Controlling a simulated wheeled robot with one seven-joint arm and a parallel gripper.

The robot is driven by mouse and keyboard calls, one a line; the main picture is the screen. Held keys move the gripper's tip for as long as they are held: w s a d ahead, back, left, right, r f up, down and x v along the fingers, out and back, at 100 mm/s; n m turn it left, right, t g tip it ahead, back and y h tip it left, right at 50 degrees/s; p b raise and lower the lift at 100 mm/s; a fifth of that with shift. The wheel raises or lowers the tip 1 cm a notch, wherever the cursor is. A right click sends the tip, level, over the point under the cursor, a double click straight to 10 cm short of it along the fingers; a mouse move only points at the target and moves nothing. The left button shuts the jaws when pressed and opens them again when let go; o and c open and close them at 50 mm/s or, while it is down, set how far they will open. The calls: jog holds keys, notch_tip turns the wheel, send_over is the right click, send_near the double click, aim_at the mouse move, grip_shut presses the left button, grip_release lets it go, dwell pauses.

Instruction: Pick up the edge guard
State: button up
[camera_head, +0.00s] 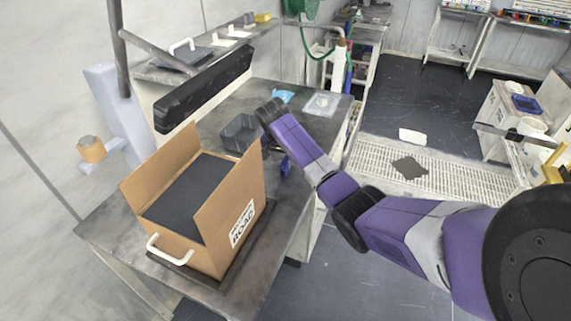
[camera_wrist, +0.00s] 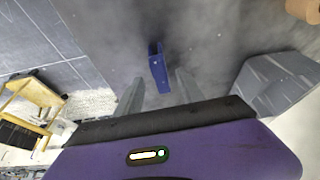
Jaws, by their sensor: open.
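A blue angled piece, which looks like the edge guard (camera_wrist: 158,68), lies on the dark grey table top in the wrist view. In the head view a small blue part of it (camera_head: 285,166) shows beside my wrist near the table's right edge. My gripper (camera_wrist: 159,78) is open, with one grey finger to each side of the guard's near end in the picture. I cannot tell how far above the guard the fingertips are. No contact is visible. In the head view my fingers are mostly hidden behind my purple wrist.
A dark grey bin (camera_head: 238,133) stands close left of my wrist; it also shows in the wrist view (camera_wrist: 275,82). An open cardboard box (camera_head: 235,215) with a dark block stands at the table's front. A clear bag (camera_head: 321,103) and light blue item (camera_head: 283,96) lie behind.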

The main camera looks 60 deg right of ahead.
aim_at(285, 161)
jog(key=shift+x, duration=1.55)
grip_shut()
jog(key=shift+r, duration=0.1)
jog(key=shift+r, duration=0.1)
